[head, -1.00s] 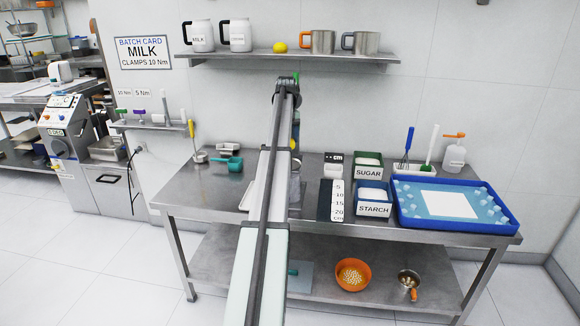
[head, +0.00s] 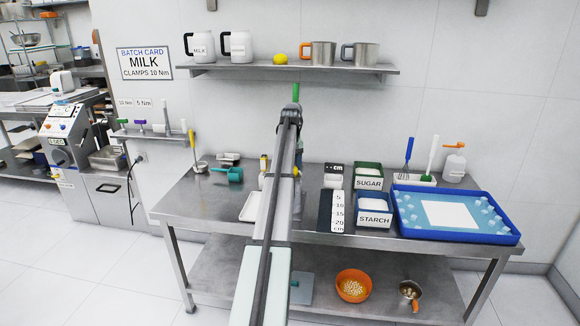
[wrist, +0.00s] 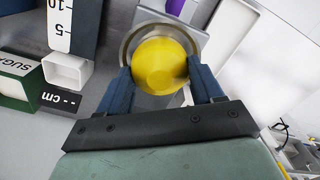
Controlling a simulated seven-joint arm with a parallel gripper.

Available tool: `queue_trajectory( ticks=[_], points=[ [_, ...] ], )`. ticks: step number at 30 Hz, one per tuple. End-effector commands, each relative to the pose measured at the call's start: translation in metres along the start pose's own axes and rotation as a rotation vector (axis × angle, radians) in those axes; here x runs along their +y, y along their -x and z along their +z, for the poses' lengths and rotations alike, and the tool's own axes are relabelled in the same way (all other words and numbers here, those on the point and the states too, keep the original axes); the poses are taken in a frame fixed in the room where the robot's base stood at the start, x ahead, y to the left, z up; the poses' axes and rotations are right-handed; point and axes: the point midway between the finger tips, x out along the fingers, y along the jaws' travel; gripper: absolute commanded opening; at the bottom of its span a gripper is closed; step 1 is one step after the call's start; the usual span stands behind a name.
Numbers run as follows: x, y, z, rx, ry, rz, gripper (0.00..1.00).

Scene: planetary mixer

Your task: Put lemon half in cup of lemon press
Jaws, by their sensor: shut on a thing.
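The yellow lemon half (wrist: 160,66) is between the two blue fingers of my gripper (wrist: 162,84) in the wrist view, with its rounded side toward the camera. My gripper is shut on it. A round grey metal rim (wrist: 128,45), which looks like the cup of the lemon press, shows around and behind the lemon half. I cannot tell whether the lemon half is inside the rim or still above it. In the head view my own arm hides the gripper and most of the press; an upright green part (head: 296,91) shows behind it.
A scale card (head: 338,211), sugar bin (head: 369,183), starch bin (head: 374,219) and blue tray (head: 408,227) stand right of my arm. A white tray (head: 249,208) and green scoop (head: 235,174) are to the left. A shelf (head: 340,70) with mugs and a yellow fruit (head: 280,59) hangs above.

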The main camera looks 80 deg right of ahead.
Motion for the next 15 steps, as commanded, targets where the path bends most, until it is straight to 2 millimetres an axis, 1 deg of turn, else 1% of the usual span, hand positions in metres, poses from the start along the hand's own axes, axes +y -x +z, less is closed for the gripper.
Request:
queue_trajectory(
  ticks=[10, 11, 15],
  points=[
    [0.0000, -0.0028, -0.0001, 0.000, 0.000, 0.000, 0.36],
    [0.0000, -0.0028, -0.0001, 0.000, 0.000, 0.000, 0.68],
    [0.0001, -0.0025, -0.0002, 0.000, 0.000, 0.000, 0.81]
  ],
)
